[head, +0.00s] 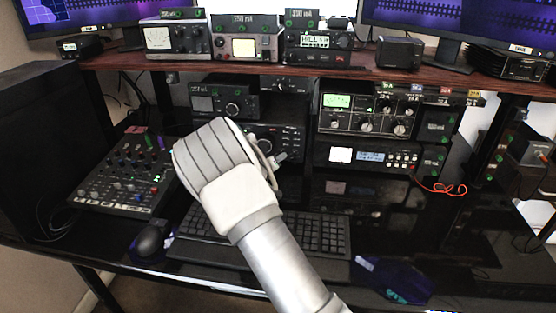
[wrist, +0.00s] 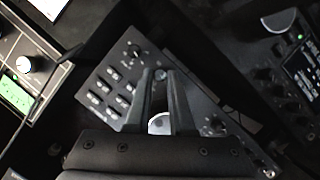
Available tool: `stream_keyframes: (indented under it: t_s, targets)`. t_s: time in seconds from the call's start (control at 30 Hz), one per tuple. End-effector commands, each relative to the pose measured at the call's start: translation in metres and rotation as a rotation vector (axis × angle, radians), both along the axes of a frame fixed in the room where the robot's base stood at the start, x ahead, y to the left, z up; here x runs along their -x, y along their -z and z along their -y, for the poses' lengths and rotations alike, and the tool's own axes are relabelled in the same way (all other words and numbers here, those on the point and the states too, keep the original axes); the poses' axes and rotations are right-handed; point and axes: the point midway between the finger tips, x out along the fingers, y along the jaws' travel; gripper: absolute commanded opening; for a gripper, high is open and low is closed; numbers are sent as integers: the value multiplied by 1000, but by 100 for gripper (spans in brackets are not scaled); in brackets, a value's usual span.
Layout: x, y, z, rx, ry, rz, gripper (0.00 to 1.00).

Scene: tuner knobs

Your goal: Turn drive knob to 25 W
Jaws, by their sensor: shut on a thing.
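My gripper (wrist: 160,82) reaches from the bottom of the wrist view to a dark front panel (wrist: 118,72). Its two dark fingers are close together, with their tips around a small dark knob (wrist: 160,74). The fingers hide most of this knob, so its pointer cannot be seen. I cannot read any label that marks it as the drive knob, nor a 25 W mark. A pale round part (wrist: 158,124) shows in the gap between the fingers. In the head view my gripper (head: 279,158) is in front of a black radio unit (head: 286,141), and my wrist covers its left part.
Other radios stand close by, including a wide unit with a green display (head: 337,100) and a silver-faced radio (head: 160,39) on the shelf. A mixer (head: 125,175) lies at left.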

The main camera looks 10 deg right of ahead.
Motion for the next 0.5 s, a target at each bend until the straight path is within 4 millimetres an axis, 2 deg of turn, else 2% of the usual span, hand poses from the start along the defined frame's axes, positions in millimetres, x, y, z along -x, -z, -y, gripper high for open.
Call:
stream_keyframes:
  t_s: [0.5]
  targets:
    - [2, 3, 5, -411, 1, 134, 0]
